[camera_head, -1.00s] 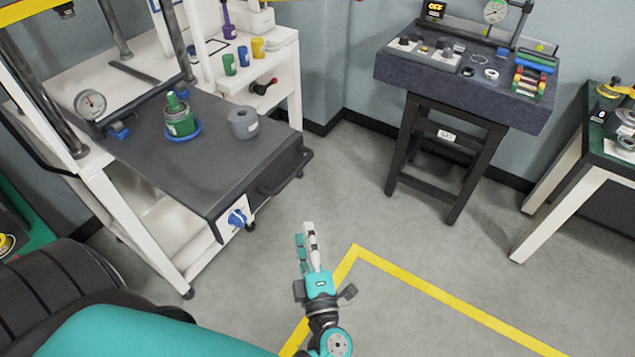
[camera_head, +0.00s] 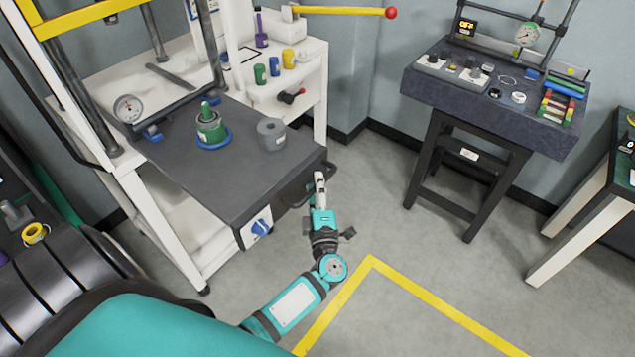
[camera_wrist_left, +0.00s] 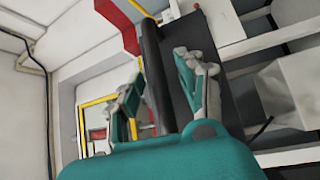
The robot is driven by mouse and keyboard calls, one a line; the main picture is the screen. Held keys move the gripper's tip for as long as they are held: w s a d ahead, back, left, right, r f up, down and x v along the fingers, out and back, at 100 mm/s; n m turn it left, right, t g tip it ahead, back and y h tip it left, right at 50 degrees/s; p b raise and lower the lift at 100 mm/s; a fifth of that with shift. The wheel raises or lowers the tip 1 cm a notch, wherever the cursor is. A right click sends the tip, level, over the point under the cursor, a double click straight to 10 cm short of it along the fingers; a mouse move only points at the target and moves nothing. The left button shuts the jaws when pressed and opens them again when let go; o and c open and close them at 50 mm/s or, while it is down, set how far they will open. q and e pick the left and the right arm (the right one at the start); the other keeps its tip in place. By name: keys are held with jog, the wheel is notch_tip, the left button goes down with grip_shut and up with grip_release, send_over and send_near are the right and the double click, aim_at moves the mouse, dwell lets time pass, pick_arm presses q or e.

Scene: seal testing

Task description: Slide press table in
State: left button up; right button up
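The press table (camera_head: 235,172) is a dark grey slab. It sticks out of the white press frame toward the floor area, with a black bar handle (camera_head: 299,197) on its front edge. A green part with a blue ring (camera_head: 210,130) and a grey cylinder (camera_head: 271,134) stand on it. My left gripper (camera_head: 320,181) is at the handle. In the left wrist view the handle bar (camera_wrist_left: 156,75) runs between the spread fingers of the left gripper (camera_wrist_left: 160,90), with gaps visible on both sides. My right gripper is not in view.
A dial gauge (camera_head: 128,108) sits at the table's back left, and a blue knob (camera_head: 261,228) on its front corner. A granite bench (camera_head: 440,95) on a black stand is to the right. Floor with yellow tape (camera_head: 430,308) is clear in front.

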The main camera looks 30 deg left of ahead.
pick_arm(q)
jog(key=shift+w+a, duration=0.2)
jog(key=shift+w, duration=0.05)
grip_shut()
jog(key=shift+r, duration=0.1)
dwell(0.3)
